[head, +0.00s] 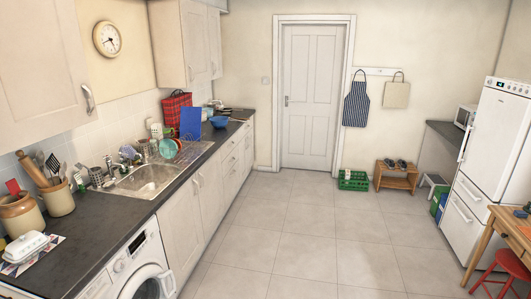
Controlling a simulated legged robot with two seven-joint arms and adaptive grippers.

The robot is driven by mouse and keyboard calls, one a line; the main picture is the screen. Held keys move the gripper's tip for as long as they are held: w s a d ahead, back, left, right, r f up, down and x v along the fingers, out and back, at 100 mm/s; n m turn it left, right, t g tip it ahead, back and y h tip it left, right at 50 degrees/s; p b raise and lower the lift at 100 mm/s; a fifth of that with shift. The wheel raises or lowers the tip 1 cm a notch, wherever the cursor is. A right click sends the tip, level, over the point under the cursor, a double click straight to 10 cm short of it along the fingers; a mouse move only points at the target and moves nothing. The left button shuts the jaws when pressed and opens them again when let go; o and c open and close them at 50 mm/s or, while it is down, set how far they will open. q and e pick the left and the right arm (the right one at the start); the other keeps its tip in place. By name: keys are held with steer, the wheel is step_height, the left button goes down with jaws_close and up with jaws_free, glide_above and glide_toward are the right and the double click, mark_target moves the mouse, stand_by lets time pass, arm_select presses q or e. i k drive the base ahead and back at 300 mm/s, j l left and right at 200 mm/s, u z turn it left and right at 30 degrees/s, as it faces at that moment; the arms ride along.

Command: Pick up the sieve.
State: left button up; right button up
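I cannot make out a sieve for certain in the head view. A brown crock (60,200) on the near left counter holds several utensils (53,169), too small to tell apart. A dish rack (186,151) beyond the sink holds plates and a blue board (190,122). A blue bowl (219,121) stands farther along the counter. Neither of my grippers is in view.
A dark counter (112,222) with a sink (150,178) runs along the left. The tiled floor (290,235) is clear. A fridge (490,145), table (491,240) and red stool (512,265) stand right.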

mark_target(225, 111)
steer(key=i, duration=2.2)
steer(key=i+l, duration=0.15)
steer(key=i, duration=2.05)
steer(key=i+u, duration=0.3)
steer(key=i, duration=0.25)
steer(key=i+l+u, duration=0.35)
steer(key=i, duration=0.15)
steer(key=i+j, duration=0.05)
steer(key=j, duration=0.05)
